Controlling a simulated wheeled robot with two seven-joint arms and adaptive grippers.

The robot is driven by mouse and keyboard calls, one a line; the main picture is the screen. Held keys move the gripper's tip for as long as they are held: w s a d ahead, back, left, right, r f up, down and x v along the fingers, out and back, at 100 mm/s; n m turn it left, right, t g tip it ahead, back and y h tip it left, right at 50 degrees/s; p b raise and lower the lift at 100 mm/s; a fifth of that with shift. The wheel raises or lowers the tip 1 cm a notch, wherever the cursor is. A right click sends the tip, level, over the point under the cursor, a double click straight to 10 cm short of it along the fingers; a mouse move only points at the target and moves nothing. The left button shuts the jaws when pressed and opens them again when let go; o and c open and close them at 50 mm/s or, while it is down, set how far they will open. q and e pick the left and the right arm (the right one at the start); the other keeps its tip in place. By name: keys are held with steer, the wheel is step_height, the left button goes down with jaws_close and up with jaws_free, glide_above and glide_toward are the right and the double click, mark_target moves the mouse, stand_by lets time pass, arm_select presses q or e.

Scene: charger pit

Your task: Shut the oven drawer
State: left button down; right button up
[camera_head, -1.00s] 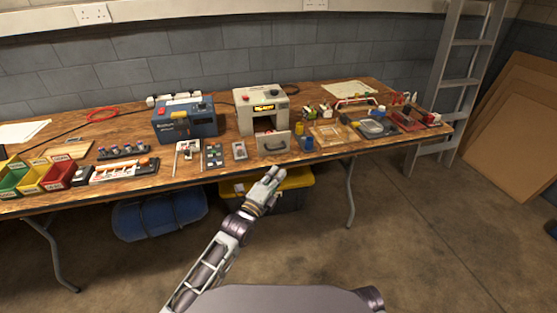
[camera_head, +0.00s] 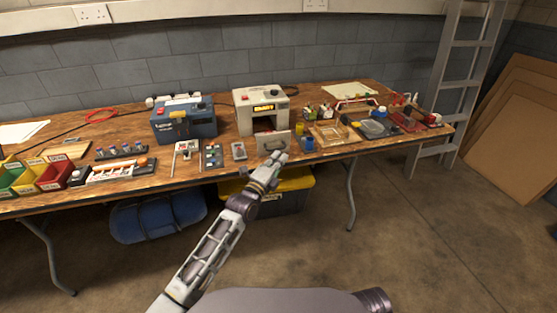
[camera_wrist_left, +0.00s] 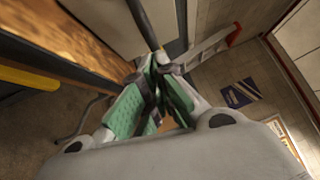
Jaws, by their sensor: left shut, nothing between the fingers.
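The oven (camera_head: 262,104) is a small cream box with a lit display, standing near the back of the bench. Its drawer (camera_head: 269,144) is pulled out toward me; the grey front panel with a dark handle stands clear of the dark opening. My left gripper (camera_head: 281,158) is shut and empty at the panel's lower right, close in front of it; I cannot tell whether it touches. In the left wrist view its green-padded fingers (camera_wrist_left: 157,97) are together beside a pale panel and a dark bar. My right gripper is not in view.
A blue device (camera_head: 184,122) stands left of the oven. A blue cup (camera_head: 308,144) and a wooden tray (camera_head: 335,134) are right of the drawer. A yellow-lidded crate (camera_head: 296,181) sits below.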

mark_target(283, 144)
arm_select(q)
steer(key=shift+w, duration=0.1)
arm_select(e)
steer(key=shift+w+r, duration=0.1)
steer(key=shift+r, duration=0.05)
arm_select(q)
steer(key=shift+w, duration=0.15)
steer(key=shift+w+a+b, duration=0.25)
steer(key=shift+w+a, duration=0.05)
steer(key=shift+w, duration=0.6)
steer(key=shift+w+a+b, duration=0.25)
steer(key=shift+w, duration=0.6)
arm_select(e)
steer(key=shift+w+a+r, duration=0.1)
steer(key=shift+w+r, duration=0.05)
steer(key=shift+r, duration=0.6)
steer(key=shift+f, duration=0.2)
arm_select(q)
steer(key=shift+s, duration=0.15)
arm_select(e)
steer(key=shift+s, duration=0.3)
